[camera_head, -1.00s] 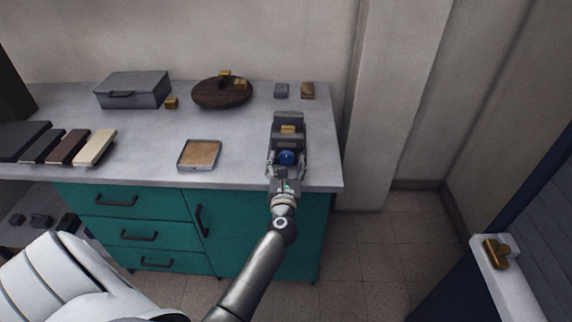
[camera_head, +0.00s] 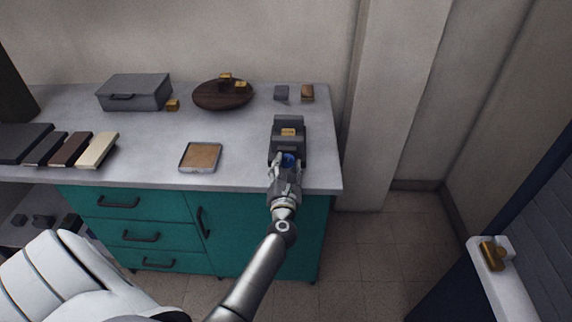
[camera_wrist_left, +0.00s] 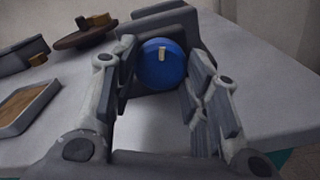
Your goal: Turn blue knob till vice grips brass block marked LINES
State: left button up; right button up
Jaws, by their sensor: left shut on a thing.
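The dark grey vice (camera_head: 290,124) stands near the right front of the worktop. A brass block (camera_head: 288,132) sits between its jaws; its marking is too small to read, and I cannot tell whether the jaws touch it. The blue knob (camera_head: 288,160) is on the vice's near side, and in the left wrist view the blue knob (camera_wrist_left: 161,64) is round with a pale mark near its top middle. My left gripper (camera_wrist_left: 162,84) is shut on the knob, with a finger on each side. The right gripper is not in view.
A framed tan tray (camera_head: 201,157) lies left of the vice. A round dark wooden board (camera_head: 222,95) with brass blocks, a grey box (camera_head: 135,92) and a loose brass block (camera_head: 173,105) are farther back. Flat covers (camera_head: 97,150) lie at the left.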

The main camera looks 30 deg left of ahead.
pick_arm(q)
jog(key=m+p, duration=0.3)
jog(key=m, duration=0.3)
jog(key=shift+r, duration=0.15)
jog(key=m+p, duration=0.2)
jog(key=m, duration=0.2)
jog(key=shift+m+p, duration=0.3)
jog(key=shift+m, duration=0.8)
jog(key=o, duration=1)
jog(key=shift+s, duration=0.1)
jog(key=shift+o, duration=0.2)
